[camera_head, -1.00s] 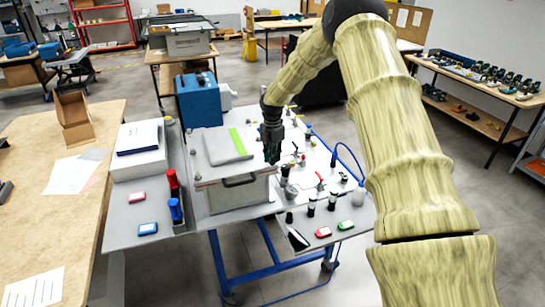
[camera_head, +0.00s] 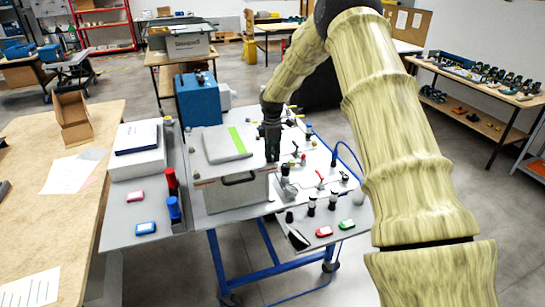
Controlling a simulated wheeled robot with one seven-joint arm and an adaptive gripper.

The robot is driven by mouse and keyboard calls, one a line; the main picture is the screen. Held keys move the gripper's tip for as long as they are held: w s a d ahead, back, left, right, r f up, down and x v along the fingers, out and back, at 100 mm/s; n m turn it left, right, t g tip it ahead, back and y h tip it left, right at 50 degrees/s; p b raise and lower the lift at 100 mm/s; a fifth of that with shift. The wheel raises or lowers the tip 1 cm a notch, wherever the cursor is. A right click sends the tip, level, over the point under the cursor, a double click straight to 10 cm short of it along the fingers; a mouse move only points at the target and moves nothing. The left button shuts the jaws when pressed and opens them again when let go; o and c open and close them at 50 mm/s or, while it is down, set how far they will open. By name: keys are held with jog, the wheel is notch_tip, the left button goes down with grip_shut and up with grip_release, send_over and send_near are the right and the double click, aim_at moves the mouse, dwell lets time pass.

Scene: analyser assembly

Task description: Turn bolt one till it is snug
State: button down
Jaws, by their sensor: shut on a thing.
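My gripper (camera_head: 271,152) points down at the right edge of the grey analyser box (camera_head: 236,195), near its top. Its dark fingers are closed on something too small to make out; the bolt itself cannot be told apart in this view. The box has a black handle (camera_head: 240,179) on its front. A light panel with a green stripe (camera_head: 237,141) lies on top of the box.
The trolley table (camera_head: 238,225) has a blue frame. Small fittings and black-capped bottles (camera_head: 311,205) stand right of the box. Red (camera_head: 171,182) and blue (camera_head: 174,208) cylinders stand left of it. A blue case (camera_head: 200,99) is behind. A wooden bench (camera_head: 30,240) is at left.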

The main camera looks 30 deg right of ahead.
jog(key=m+b, duration=0.1)
jog(key=m, duration=0.4)
jog(key=shift+w+r+m, duration=0.1)
jog(key=shift+m, duration=0.2)
jog(key=m, duration=0.5)
jog(key=shift+b, duration=0.3)
jog(key=m, duration=0.5)
jog(key=shift+r+m, duration=0.15)
jog(key=shift+m, duration=0.25)
jog(key=m, duration=1.2)
jog(key=shift+m, duration=0.3)
jog(key=m, duration=0.5)
jog(key=shift+m+p, duration=0.3)
jog(key=shift+p, duration=0.05)
jog(key=m, duration=0.5)
jog(key=shift+p, duration=0.35)
jog(key=m, duration=0.6)
jog(key=shift+p, duration=0.35)
jog(key=shift+m, duration=0.3)
